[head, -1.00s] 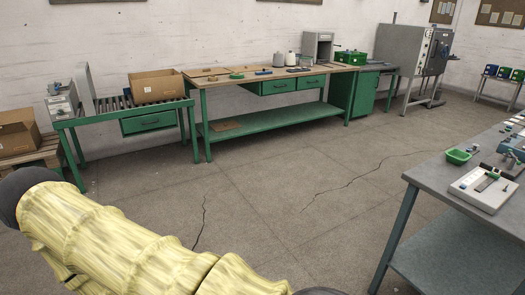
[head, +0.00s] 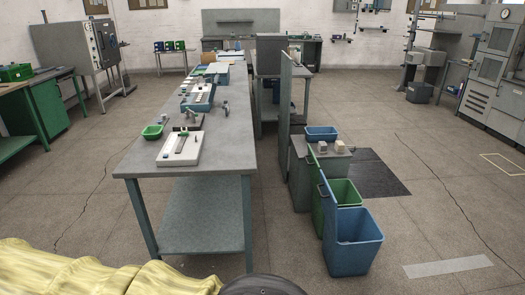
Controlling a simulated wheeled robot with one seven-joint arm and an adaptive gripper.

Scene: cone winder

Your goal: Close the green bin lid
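The green bin (head: 343,194) stands on the floor right of the long grey table, just behind a blue bin (head: 352,245). Its top looks open. A green upright panel (head: 317,208), seen nearly edge-on at the bin's left side, looks like its raised lid. A thin blue panel with a dark handle stands beside it and partly overlaps it.
The grey table (head: 180,160) bears a small green tray (head: 152,132) and several devices. Behind the bins stands a grey cabinet (head: 318,178) with a blue tray (head: 321,133) and small blocks. A dark floor mat (head: 375,172) lies to its right. Floor right of the bins is open.

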